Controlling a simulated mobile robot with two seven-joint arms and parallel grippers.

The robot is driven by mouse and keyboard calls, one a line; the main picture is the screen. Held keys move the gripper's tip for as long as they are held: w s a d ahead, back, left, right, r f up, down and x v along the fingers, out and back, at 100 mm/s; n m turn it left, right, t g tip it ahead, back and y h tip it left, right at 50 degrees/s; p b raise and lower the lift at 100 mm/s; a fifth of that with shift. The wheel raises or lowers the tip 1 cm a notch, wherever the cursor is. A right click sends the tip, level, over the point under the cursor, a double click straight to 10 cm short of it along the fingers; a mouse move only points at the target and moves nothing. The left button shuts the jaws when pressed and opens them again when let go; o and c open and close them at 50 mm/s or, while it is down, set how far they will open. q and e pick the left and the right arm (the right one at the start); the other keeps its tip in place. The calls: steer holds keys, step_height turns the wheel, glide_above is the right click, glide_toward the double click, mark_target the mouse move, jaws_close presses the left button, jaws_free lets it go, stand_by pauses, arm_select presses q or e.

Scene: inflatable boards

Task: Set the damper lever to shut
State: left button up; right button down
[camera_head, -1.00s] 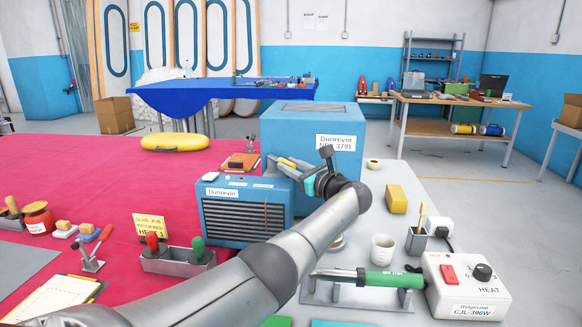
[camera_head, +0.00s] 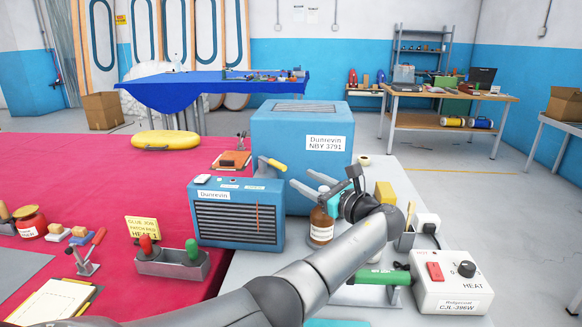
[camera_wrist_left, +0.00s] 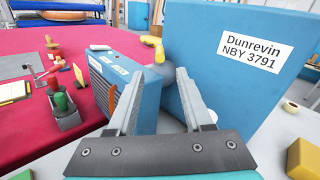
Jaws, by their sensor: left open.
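The handle slants down to the right in the head view. In the left wrist view the yellow handle (camera_wrist_left: 153,43) shows beyond the fingertips. My left gripper (camera_head: 304,182) is open and empty, to the right of the lever and apart from it, in front of the large blue Dunrevin box (camera_head: 300,170). Its two spread fingers (camera_wrist_left: 155,76) also show in the wrist view. My right gripper is not in view.
A brown bottle (camera_head: 321,222) stands just below my left gripper. A yellow block (camera_head: 385,192) and the heat controller (camera_head: 450,285) are to the right. A holder with red and green handles (camera_head: 172,264) stands in front of the small unit.

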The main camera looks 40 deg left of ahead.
arm_select(q)
steer(key=v, duration=0.5)
steer(key=shift+d, duration=0.15)
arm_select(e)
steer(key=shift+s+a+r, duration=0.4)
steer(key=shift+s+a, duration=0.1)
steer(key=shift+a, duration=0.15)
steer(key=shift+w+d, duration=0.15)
